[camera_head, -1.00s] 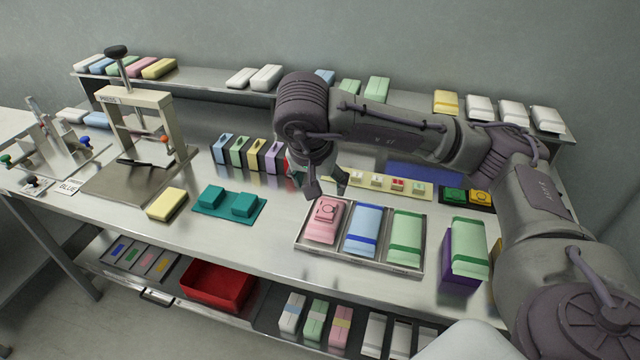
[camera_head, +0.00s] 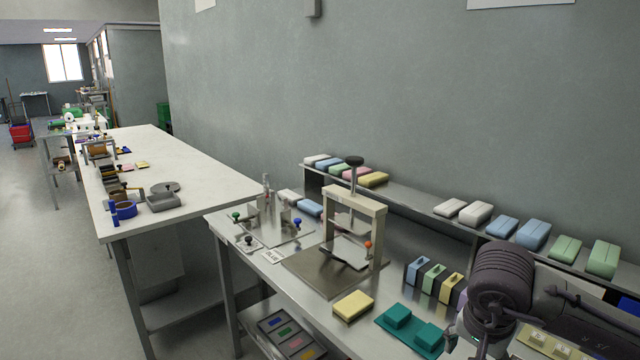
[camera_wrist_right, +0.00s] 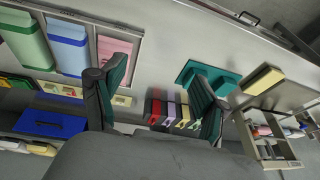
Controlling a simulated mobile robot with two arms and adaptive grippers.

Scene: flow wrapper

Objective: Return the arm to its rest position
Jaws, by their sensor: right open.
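My right arm enters the head view at the lower right, and its dark wrist stands over the bench. Most of its gripper is cut off by the bottom edge there. In the right wrist view my right gripper (camera_wrist_right: 155,100) is open, with two dark green-padded fingers apart and nothing between them. The fingers are above the steel bench, between the tray side and the teal block holder (camera_wrist_right: 232,82). My left gripper is not in view.
The teal holder (camera_head: 385,322), a yellow block (camera_head: 353,305) and a press (camera_head: 382,218) stand left of the arm. Coloured packs lie on the raised rear shelf (camera_head: 402,196). The wrist view shows a tray (camera_wrist_right: 135,48) with pink, blue and green packs. A white table (camera_head: 222,178) is farther left.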

